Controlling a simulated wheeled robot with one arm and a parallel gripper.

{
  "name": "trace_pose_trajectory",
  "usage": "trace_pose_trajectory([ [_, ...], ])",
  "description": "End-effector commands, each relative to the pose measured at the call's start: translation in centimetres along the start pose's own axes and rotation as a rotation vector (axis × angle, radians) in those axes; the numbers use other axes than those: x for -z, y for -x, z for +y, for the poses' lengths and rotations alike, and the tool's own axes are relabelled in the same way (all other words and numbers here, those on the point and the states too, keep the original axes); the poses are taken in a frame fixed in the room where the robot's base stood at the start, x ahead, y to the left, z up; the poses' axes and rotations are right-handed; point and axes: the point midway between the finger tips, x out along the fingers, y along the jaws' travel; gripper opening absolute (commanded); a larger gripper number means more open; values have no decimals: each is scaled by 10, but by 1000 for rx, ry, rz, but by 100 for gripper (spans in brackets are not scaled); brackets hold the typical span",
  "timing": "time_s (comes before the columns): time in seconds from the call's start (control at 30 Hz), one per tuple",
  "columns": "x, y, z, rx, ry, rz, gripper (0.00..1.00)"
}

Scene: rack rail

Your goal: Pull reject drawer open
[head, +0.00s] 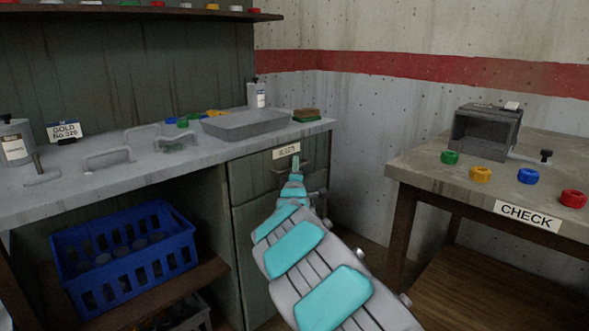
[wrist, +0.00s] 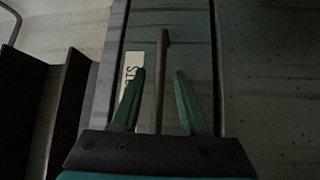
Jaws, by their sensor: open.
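The reject drawer (head: 249,176) is at the top of the grey-green cabinet under the right end of the bench. Its front looks flush with the cabinet. A gap shows on each side of the handle.
A metal tray (head: 246,123) and a sponge (head: 306,115) sit on the bench above the drawer. A blue crate (head: 123,262) is on the shelf at left. The check table (head: 420,177) stands at right, with floor between it and the cabinet.

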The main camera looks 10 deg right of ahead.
Motion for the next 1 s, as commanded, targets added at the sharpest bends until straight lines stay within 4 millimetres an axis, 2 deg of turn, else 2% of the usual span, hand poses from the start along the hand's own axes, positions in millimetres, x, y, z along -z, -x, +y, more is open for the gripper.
trace_pose_trajectory([
  [0.1, 0, 0, 0, 0, 0, 0, 44],
  [0.5, 0, 0, 0, 0, 0, 1, 0],
  [1.0, 0, 0, 0, 1, 0, 0, 0],
])
